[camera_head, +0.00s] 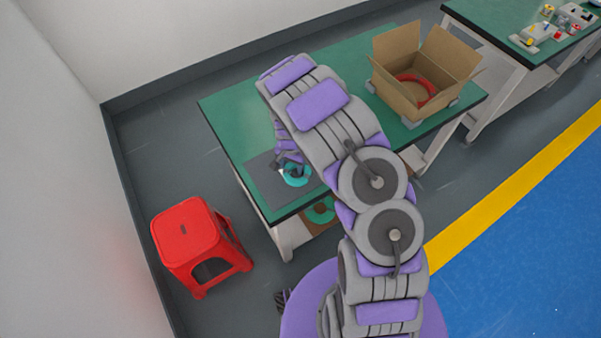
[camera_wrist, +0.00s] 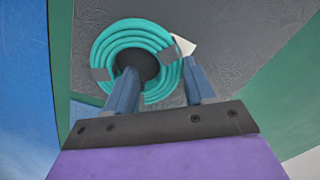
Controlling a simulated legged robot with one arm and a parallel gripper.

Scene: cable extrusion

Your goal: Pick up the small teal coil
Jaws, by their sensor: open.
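The small teal coil (camera_head: 296,179) lies on a dark grey mat (camera_head: 262,180) near the front left corner of the green table. In the wrist view the teal coil (camera_wrist: 113,47) is a flat ring of several turns with grey ties and a dark centre. My gripper (camera_wrist: 158,77) is open, its two blue fingers apart. In the picture the left finger overlaps the coil's centre and the right finger overlaps its outer right edge. I cannot tell whether the fingers touch it. In the head view my gripper (camera_head: 291,166) is right at the coil, which it partly hides.
An open cardboard box (camera_head: 405,100) with a red coil (camera_head: 420,84) inside stands at the table's far right. A red stool (camera_head: 190,235) stands on the floor at left. Another teal coil (camera_head: 320,212) shows below the tabletop. A second table (camera_head: 500,40) stands at upper right.

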